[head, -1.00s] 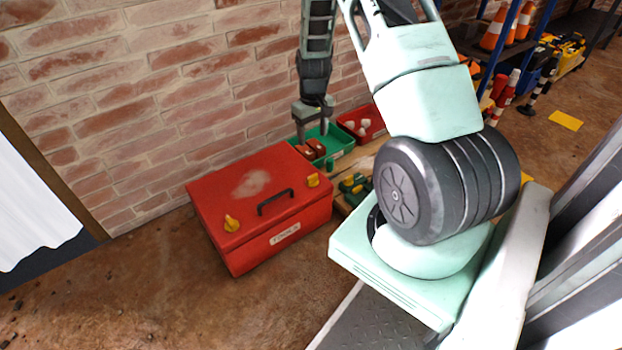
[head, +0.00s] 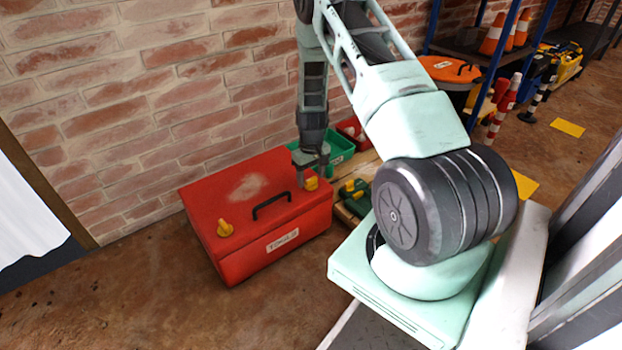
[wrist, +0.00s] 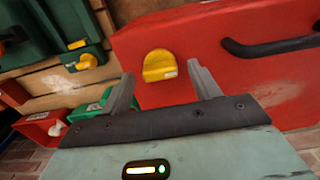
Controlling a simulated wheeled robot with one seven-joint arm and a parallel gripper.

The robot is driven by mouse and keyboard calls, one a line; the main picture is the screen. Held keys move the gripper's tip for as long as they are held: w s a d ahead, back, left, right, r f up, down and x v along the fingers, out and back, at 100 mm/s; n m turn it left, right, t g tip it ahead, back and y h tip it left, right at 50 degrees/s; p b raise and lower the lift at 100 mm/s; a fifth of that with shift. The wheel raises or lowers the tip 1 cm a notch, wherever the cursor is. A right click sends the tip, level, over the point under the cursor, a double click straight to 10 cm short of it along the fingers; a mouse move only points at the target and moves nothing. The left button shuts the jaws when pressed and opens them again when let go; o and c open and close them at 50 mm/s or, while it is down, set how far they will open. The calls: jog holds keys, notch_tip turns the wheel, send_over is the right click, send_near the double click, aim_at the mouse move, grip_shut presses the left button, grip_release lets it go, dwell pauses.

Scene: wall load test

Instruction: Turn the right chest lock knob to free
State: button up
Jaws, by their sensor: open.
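The red tool chest (head: 235,215) stands on the floor by the brick wall, its lid closed. The right yellow lock knob (head: 312,184) is on the lid's right side; it also shows in the wrist view (wrist: 159,66). The left yellow knob (head: 225,229) is at the lid's front left. My gripper (head: 312,180) is at the right knob, fingers pointing down. In the wrist view my gripper (wrist: 165,80) is open, with the knob between and just beyond the fingertips. I cannot tell whether a finger touches it.
The chest's black handle (head: 271,204) lies between the knobs. A green bin (head: 340,149) and a red bin (head: 352,128) stand behind, right of the chest. Floor in front is clear.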

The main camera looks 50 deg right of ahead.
jog(key=c, duration=1)
jog(key=shift+m+p, duration=0.3)
jog(key=shift+p, duration=0.1)
jog(key=m+p, duration=0.2)
jog(key=p, duration=0.1)
jog(key=shift+r+m, duration=0.2)
jog(key=shift+m, duration=0.2)
jog(key=m+p, duration=0.4)
jog(key=m, duration=0.1)
jog(key=m+p, duration=0.2)
jog(key=m, duration=0.3)
jog(key=shift+f, duration=0.1)
jog(key=m+p, duration=0.2)
jog(key=m, duration=0.2)
jog(key=shift+f+m, duration=0.1)
jog(key=shift+m, duration=0.2)
